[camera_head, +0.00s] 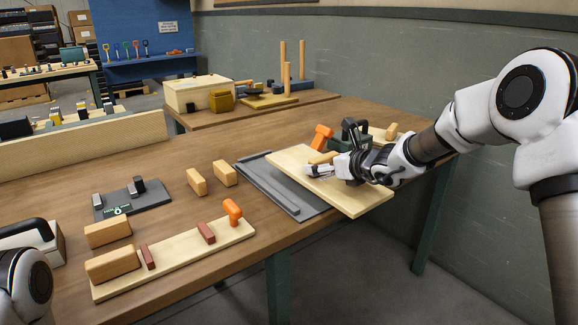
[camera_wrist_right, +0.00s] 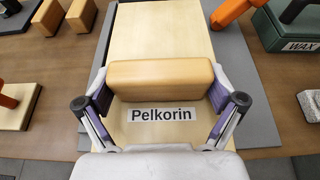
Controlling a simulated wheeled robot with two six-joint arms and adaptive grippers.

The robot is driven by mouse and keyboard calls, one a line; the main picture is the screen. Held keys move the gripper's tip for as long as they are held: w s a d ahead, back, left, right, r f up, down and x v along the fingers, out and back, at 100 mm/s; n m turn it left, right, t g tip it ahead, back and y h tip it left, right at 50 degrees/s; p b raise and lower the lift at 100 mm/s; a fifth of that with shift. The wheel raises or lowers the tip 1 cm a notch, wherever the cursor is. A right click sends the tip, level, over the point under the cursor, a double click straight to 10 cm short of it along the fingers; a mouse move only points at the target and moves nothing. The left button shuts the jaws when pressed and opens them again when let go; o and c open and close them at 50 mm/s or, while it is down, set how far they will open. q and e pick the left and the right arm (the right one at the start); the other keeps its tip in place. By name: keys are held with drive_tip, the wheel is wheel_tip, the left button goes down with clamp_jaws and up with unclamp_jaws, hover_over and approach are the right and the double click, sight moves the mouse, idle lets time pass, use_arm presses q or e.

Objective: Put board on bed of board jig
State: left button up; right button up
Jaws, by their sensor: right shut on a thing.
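The board (camera_head: 352,193) is a flat pale wooden panel with a wooden block handle on top. In the right wrist view the board (camera_wrist_right: 160,32) carries a label reading "Pelkorin". My right gripper (camera_head: 312,170) is shut on the block handle; its purple-padded fingers (camera_wrist_right: 160,95) sit at the handle's two ends. The board jig's grey bed (camera_head: 262,183), with a raised strip, shows left of the board, and grey (camera_wrist_right: 236,75) shows on both sides in the wrist view. The board overlaps the bed and reaches past its right side. I cannot tell whether they touch. My left gripper is not seen.
An orange-handled tool (camera_head: 321,137) and a dark green box (camera_wrist_right: 290,28) marked "WAX" stand close behind the board. Wooden blocks (camera_head: 197,182) stand left of the jig. A long pale plank (camera_head: 180,255) with an orange handle lies in front.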

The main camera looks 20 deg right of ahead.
sight(286, 156)
drive_tip(key=w+a, duration=0.1)
drive_tip(key=w, duration=0.1)
drive_tip(key=w+a+p, duration=0.1)
drive_tip(key=w+a, duration=0.1)
drive_tip(key=w, duration=0.1)
drive_tip(key=w+a+f+p, duration=0.1)
drive_tip(key=w+a, duration=0.1)
drive_tip(key=w, duration=0.1)
drive_tip(key=shift+w+a, duration=0.2)
drive_tip(key=shift+a, duration=0.05)
drive_tip(key=f, duration=0.3)
drive_tip(key=shift+w+a+f, duration=0.15)
drive_tip(key=shift+w+f, duration=0.1)
drive_tip(key=shift+f, duration=0.15)
drive_tip(key=shift+s+b, duration=0.1)
drive_tip(key=shift+b, duration=0.2)
drive_tip(key=o, duration=1.3)
drive_tip(key=b+v, duration=0.1)
drive_tip(key=v, duration=1.1)
drive_tip(key=shift+r+b, duration=0.1)
drive_tip(key=shift+b, duration=0.3)
